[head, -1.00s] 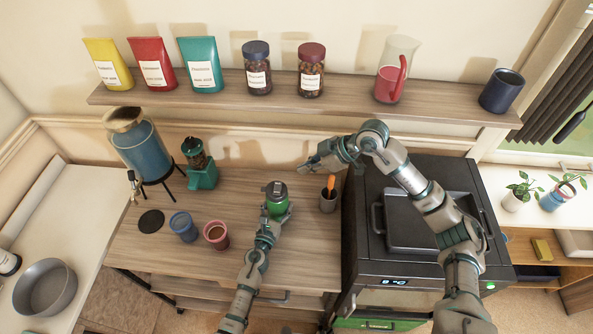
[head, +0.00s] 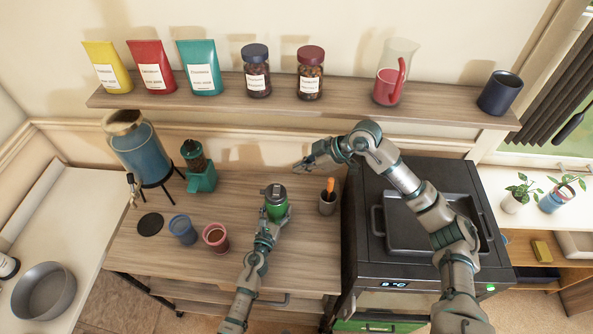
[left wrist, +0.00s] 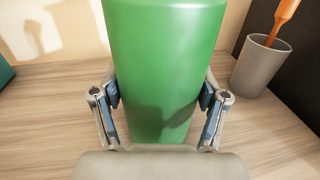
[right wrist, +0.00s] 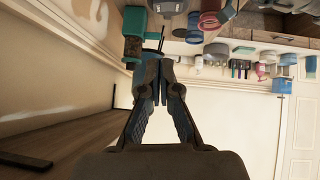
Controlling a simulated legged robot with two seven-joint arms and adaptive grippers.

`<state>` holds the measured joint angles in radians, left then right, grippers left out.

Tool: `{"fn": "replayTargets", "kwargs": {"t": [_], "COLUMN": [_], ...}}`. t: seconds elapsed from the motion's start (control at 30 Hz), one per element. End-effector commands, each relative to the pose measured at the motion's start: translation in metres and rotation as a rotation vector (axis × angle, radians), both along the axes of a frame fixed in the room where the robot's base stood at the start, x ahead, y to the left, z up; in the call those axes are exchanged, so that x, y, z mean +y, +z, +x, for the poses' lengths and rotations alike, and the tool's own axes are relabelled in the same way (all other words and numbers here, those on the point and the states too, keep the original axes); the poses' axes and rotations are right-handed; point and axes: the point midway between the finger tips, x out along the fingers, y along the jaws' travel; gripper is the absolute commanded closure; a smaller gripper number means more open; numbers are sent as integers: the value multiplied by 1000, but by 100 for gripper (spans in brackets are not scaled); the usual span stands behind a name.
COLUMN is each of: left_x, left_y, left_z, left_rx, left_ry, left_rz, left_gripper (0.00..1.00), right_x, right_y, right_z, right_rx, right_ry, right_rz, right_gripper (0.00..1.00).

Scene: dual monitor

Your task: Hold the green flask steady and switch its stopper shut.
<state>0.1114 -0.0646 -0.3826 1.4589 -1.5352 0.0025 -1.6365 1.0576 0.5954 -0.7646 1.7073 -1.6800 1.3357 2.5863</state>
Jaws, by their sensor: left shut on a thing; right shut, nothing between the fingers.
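The green flask (head: 276,208) stands upright on the wooden counter, with a grey and black stopper (head: 274,190) on top. My left gripper (head: 270,224) is shut around the flask's body. In the left wrist view the green flask (left wrist: 165,70) fills the space between the two fingers of my left gripper (left wrist: 160,95), and its top is out of view. My right gripper (head: 302,165) is shut and empty, above the counter behind and to the right of the flask, apart from the stopper. In the right wrist view the fingers of my right gripper (right wrist: 158,85) are together. Whether the stopper is open or shut I cannot tell.
A grey cup (head: 327,203) with an orange-handled tool stands right of the flask. A blue cup (head: 183,229) and a pink cup (head: 216,237) stand left. A teal grinder (head: 199,170) is behind them. The shelf (head: 300,98) runs above. A black machine (head: 400,270) borders the right.

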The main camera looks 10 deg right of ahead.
Motion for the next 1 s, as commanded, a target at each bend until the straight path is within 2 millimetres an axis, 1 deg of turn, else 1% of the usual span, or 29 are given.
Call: {"fn": "replayTargets", "kwargs": {"t": [0.2, 0.4, 0.5, 0.7, 1.0], "left_x": [0, -1, -1, -1, -1], "left_y": [0, 0, 0, 0, 0], "left_z": [0, 0, 0, 0, 0], "left_rx": [-1, -1, 0, 0, 0], "left_ry": [-1, -1, -1, 0, -1], "left_rz": [0, 0, 0, 1, 0], "left_gripper": [86, 86, 86, 86, 86], "right_x": [32, 60, 56, 56, 55], "right_y": [-32, -61, -78, -96, -99], "right_z": [9, 18, 20, 23, 23], "right_rx": [4, 3, 3, 0, 0], "right_ry": [3, 3, 0, 0, 0], "right_rz": [0, 0, 0, 0, -1], "right_gripper": [100, 100, 100, 100, 100]}}
